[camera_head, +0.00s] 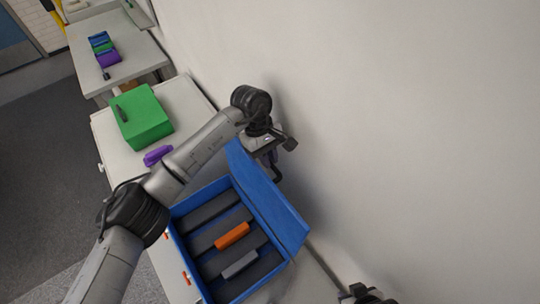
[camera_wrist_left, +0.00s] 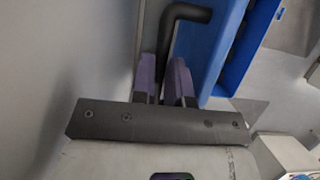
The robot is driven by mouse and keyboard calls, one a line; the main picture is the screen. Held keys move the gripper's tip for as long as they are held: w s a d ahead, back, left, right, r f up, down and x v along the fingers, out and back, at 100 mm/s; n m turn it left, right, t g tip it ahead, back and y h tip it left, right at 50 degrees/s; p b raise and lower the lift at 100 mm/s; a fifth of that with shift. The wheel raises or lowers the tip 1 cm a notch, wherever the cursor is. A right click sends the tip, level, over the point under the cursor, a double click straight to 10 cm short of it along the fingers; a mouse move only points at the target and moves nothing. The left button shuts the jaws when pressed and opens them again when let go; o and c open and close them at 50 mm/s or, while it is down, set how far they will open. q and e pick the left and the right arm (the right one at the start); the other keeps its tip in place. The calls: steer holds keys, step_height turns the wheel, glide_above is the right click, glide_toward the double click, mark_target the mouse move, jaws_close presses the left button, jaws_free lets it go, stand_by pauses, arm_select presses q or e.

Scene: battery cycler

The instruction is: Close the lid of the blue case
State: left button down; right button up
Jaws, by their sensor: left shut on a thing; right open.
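The blue case (camera_head: 180,240) stands open on the table in the head view. Its blue lid (camera_head: 268,200) is raised along the right side, near the wall. My left gripper (camera_head: 274,160) is at the lid's far end, on the wall side. In the left wrist view, its purple-padded fingers (camera_wrist_left: 165,80) are shut on a black bent handle (camera_wrist_left: 187,13), beside a blue panel (camera_wrist_left: 202,40). How the handle joins the case is hidden. My right gripper (camera_head: 362,294) is open at the bottom edge, partly cut off and apart from the case.
Grey bars and one orange block (camera_head: 232,236) lie inside the case. A green box (camera_head: 148,115) and a purple item (camera_head: 157,156) are farther back on the table. The white wall (camera_head: 400,130) is close on the right. My left arm crosses above the table.

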mark_target(259, 183)
arm_select(q)
steer(key=shift+t+h, duration=0.5)
steer(key=shift+h, duration=0.4)
steer(key=s+a+b, duration=0.2)
steer(key=a, duration=0.1)
steer(key=s+a+b, duration=0.1)
steer(key=a+b, duration=0.1)
steer(key=shift+f, duration=0.15)
steer(key=s+a+f+m+t+h+b, duration=0.1)
steer(key=s+a+f+h+b, duration=0.1)
steer(key=s+a+b, duration=0.4)
steer(key=a+b, duration=0.4)
steer(key=b, duration=0.2)
steer(key=shift+f+h, duration=0.15)
steer(key=shift+h, duration=0.25)
steer(key=shift+s+a, duration=0.1)
steer(key=c, duration=1.4)
jaws_free()
steer(key=b+v, duration=0.1)
steer(key=v, duration=1.3)
steer(key=shift+s, duration=0.2)
